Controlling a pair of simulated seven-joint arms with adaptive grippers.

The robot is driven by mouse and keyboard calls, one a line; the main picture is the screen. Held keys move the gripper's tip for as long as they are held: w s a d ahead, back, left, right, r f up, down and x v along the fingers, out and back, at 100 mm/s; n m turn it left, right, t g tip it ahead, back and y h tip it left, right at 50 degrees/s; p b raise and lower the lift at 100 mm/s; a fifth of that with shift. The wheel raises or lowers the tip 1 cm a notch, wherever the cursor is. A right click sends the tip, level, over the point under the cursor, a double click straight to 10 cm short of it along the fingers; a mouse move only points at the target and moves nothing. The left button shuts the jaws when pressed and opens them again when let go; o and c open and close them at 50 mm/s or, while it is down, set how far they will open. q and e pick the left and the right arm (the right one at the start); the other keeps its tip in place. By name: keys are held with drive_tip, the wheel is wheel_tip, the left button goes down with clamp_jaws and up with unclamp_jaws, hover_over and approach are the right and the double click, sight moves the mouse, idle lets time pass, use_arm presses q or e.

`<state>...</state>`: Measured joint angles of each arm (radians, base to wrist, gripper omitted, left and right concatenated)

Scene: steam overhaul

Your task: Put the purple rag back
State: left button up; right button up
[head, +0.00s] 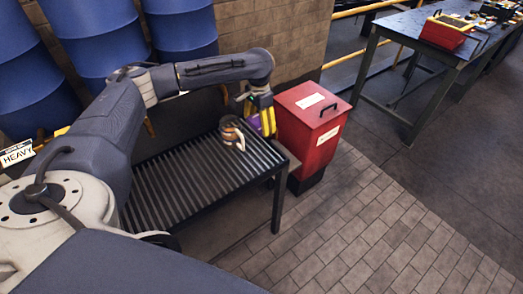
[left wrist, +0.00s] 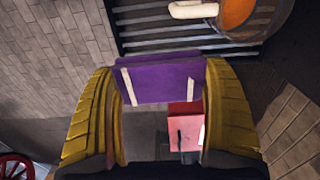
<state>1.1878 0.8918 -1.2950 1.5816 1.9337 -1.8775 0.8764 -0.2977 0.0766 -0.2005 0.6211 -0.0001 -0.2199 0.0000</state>
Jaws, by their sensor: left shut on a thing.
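The purple rag (left wrist: 160,82) is a flat purple piece with two pale strips, held between the yellow fingers of my left gripper (left wrist: 161,100) in the left wrist view. In the head view my left gripper (head: 264,122) hangs over the right end of the slatted rack, and a little of the purple rag (head: 253,118) shows at its fingers. The gripper is shut on the rag. My right gripper is not in view.
A red lidded bin (head: 312,128) stands right of the rack. Blue barrels (head: 103,45) are behind. A workbench (head: 405,27) with a red toolbox (head: 446,31) is at upper right. The brick floor is clear.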

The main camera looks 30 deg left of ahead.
sight(260, 154)
use_arm(q)
wheel_tip(260, 154, down, 14)
drive_tip(key=shift+f, duration=0.25)
idle(0.5)
drive_tip(key=shift+f, duration=0.15)
drive_tip(key=o, duration=1.2)
drive_tip(key=shift+o, duration=0.2)
